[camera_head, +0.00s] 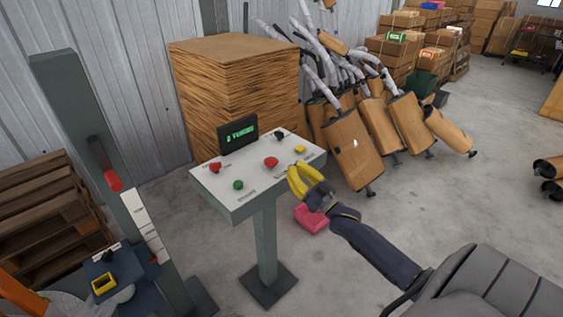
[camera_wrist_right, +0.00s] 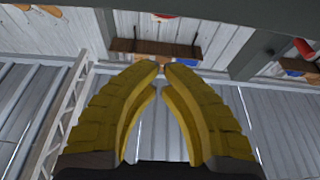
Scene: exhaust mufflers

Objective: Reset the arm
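My right gripper (camera_head: 301,172) has yellow fingers and hangs in the air near the right front edge of a white-topped control stand (camera_head: 225,195). It also shows in the right wrist view (camera_wrist_right: 164,66), where the fingertips nearly meet with only a thin gap and nothing between them. My right arm comes in from the lower right. My left gripper is not seen in the head view. The stand carries red, green, yellow and black controls, with a large red button (camera_head: 271,162) in the middle and a small display (camera_head: 239,134) with green text.
A tall stack of brown sheets (camera_head: 235,85) stands behind the stand. Several mufflers (camera_head: 353,163) lean at its right. A grey post (camera_head: 75,110) and wooden pallets (camera_head: 45,215) are at left. Floor at right is largely clear.

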